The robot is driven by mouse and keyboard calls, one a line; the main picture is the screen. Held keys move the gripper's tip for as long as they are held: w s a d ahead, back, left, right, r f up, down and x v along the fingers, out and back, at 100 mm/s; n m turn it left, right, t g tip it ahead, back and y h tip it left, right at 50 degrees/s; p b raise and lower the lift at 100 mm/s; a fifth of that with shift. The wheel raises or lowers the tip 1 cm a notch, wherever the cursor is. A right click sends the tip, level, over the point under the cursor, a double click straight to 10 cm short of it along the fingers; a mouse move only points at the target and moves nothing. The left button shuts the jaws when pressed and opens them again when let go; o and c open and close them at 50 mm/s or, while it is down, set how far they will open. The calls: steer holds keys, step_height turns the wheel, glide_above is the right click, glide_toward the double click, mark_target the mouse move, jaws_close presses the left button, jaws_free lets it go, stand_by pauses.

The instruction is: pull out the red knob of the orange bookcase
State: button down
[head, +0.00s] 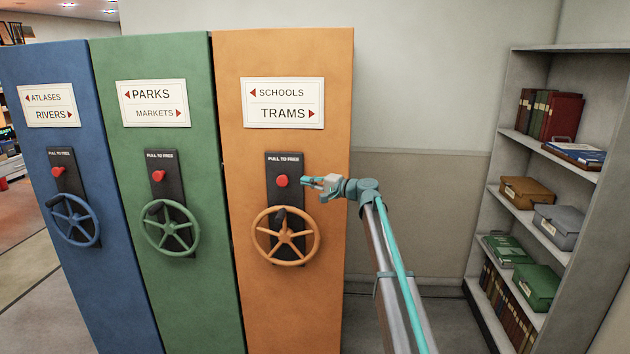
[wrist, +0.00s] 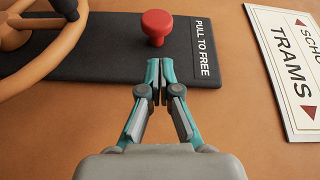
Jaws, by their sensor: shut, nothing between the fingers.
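The orange bookcase (head: 230,190) stands rightmost of three, with a sign reading SCHOOLS and TRAMS. Its red knob (head: 281,181) sits on a black plate (head: 299,161) marked PULL TO FREE, above an orange handwheel (head: 261,243). My gripper (head: 306,181) is just right of the knob in the head view. In the wrist view the red knob (wrist: 157,24) stands out from the plate, beyond the fingertips. My gripper (wrist: 158,62) is shut there, its fingertips together and empty. A small gap shows between the fingertips and the knob.
A green bookcase (head: 207,210) and a blue bookcase (head: 25,160) stand to the left, each with its own red knob and wheel. A grey shelf (head: 513,132) with books and boxes stands at the right. The wall between is bare.

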mark_target(287, 181)
steer(key=shift+p+x, duration=0.8)
steer(key=shift+x, duration=1.8)
steer(key=shift+f, duration=0.15)
steer(key=s+b, duration=0.2)
steer(key=shift+s+f, duration=0.2)
steer(key=shift+s, duration=0.05)
steer(key=shift+s+a+r, duration=0.1)
steer(key=shift+s+r, duration=0.05)
steer(key=shift+s, duration=0.05)
steer(key=shift+s+d+b, duration=0.2)
steer(key=shift+d+b, duration=0.1)
steer(key=shift+d, duration=0.1)
steer(key=b+v, duration=0.2)
steer(key=v, duration=0.7)
steer(key=shift+r, duration=0.2)
steer(key=shift+d, duration=0.1)
